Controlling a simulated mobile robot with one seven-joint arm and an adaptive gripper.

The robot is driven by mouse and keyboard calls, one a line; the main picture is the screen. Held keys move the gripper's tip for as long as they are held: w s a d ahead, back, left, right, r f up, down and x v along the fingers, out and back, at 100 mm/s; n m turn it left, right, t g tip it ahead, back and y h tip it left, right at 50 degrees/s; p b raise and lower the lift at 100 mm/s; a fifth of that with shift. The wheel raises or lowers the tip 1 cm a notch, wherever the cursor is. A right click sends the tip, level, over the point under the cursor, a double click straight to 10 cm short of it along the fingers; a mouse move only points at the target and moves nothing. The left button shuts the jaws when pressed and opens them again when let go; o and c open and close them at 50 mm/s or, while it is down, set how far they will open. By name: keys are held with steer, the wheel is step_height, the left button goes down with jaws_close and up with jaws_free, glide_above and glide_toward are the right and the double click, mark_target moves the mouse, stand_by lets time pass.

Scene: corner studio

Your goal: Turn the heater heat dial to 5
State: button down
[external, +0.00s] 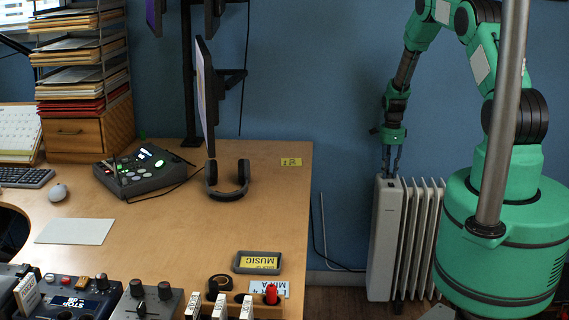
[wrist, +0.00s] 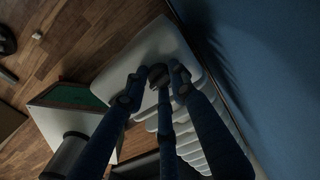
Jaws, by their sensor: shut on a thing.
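The white column heater (external: 384,245) stands on the floor against the blue wall, right of the desk. My gripper (external: 390,172) reaches straight down onto its top front end. In the wrist view the fingers (wrist: 155,82) close around a small dark round dial (wrist: 158,73) on the heater's pale top (wrist: 155,45). The fingers partly cover the dial. Its markings and pointer are too dark and small to read, so I cannot tell its setting.
The wooden desk (external: 160,225) fills the left, with headphones (external: 227,180), a mixer-like box (external: 148,173) and a monitor (external: 207,95). Its right edge is close to the heater. The blue wall (wrist: 265,75) is close beside the heater. Wooden floor (wrist: 75,50) shows in the wrist view.

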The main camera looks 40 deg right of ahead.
steer(key=c, duration=1.4)
jaws_free()
steer(key=shift+r, duration=0.15)
step_height(320, 180, up, 12)
